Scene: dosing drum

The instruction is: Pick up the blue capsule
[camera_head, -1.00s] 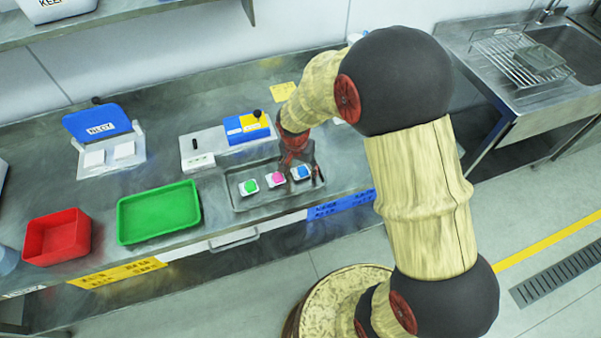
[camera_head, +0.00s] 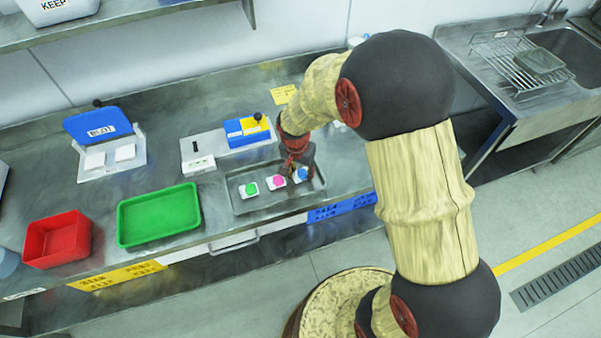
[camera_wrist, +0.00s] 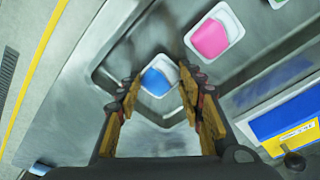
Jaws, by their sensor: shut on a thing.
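The blue capsule (camera_wrist: 157,80) sits in a small white holder in the metal tray (camera_head: 240,206), at the right end of a row; it also shows in the head view (camera_head: 302,174). In the head view my gripper (camera_head: 293,172) partly covers the capsule. Whether the capsule has left its holder I cannot tell.
A pink capsule (camera_head: 279,181) and a green capsule (camera_head: 252,189) stand left in the same tray. A green tray (camera_head: 158,215), a red bin (camera_head: 57,238) and a blue-lidded device (camera_head: 97,125) stand further left. A blue and yellow device (camera_head: 247,131) stands behind the tray.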

